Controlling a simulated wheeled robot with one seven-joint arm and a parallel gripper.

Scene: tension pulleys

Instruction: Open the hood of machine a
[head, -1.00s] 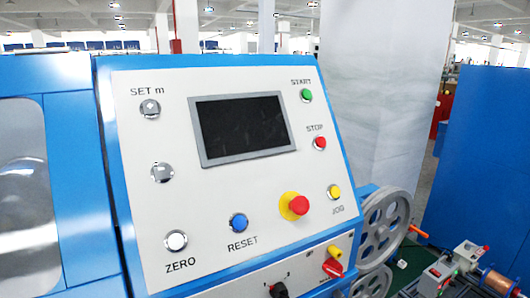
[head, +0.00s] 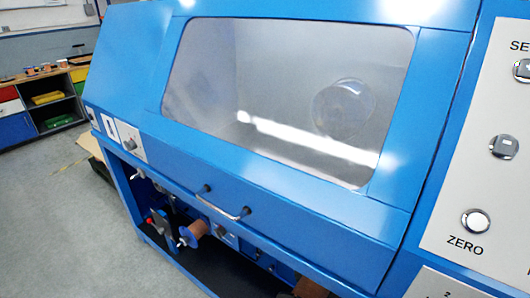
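A blue machine fills most of the head view. Its hood (head: 150,62) is a sloped blue cover with a large clear window (head: 270,95), and it looks closed. A round clear or metallic shape shows behind the window at its right. A light-coloured bar handle (head: 222,208) with dark ends sits on the hood's lower front edge. No label naming the machine is readable. My gripper is not in the picture.
The control panel (head: 480,185) with its ZERO button stands at the right edge. Below the hood is an open bay with a copper-coloured spool (head: 195,232). A shelf unit (head: 45,105) with coloured drawers is at the far left. Grey floor (head: 50,220) at the left is mostly clear.

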